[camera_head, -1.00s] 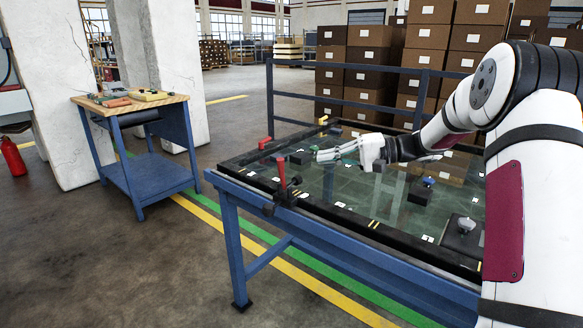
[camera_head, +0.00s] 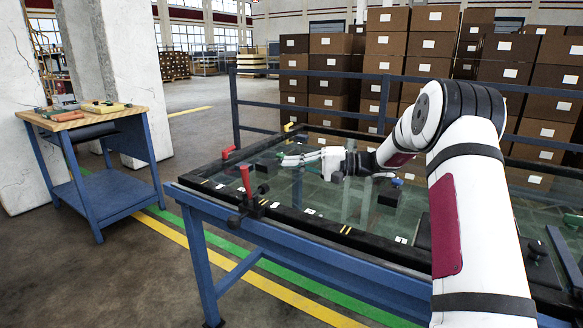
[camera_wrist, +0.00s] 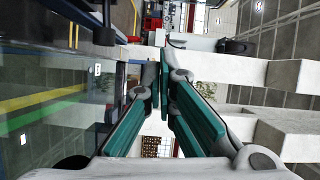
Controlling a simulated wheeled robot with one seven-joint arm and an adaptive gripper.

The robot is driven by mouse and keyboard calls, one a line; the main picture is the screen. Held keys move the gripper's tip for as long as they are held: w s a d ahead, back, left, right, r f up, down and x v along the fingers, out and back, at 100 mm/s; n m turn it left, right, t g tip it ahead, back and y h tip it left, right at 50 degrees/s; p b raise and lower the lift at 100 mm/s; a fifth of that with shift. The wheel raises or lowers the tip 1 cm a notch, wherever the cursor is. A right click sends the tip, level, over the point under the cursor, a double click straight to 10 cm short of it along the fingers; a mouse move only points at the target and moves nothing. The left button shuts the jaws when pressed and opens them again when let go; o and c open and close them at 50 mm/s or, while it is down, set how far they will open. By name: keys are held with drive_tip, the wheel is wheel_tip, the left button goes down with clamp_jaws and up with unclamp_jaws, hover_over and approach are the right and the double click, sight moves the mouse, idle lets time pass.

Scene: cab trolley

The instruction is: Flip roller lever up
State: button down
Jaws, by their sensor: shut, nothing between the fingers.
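A red lever (camera_head: 245,181) stands upright on the near left edge of the glass-topped trolley (camera_head: 325,215), beside a black knob. A second red lever (camera_head: 228,152) lies low and slanted at the left edge farther back. I cannot tell which one is the roller lever. My gripper (camera_head: 284,160) is shut and empty above the glass, right of both levers and apart from them, pointing left. In the wrist view my gripper (camera_wrist: 161,72) shows teal finger pads close together at the tips. Small red shapes ahead of it there are too small to identify.
Dark blocks with knobs, one with a blue top (camera_head: 396,183), stand on the glass. A blue rail (camera_head: 300,78) runs along the trolley's far side, with stacked cartons (camera_head: 430,68) behind. A workbench (camera_head: 85,118) stands left, with clear floor between.

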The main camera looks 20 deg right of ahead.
sight(247, 183)
drive_tip(key=a+b, duration=0.2)
drive_tip(key=a, duration=0.6)
drive_tip(key=shift+w+a+f, duration=0.2)
drive_tip(key=shift+a+f, duration=0.1)
drive_tip(key=shift+a, duration=0.1)
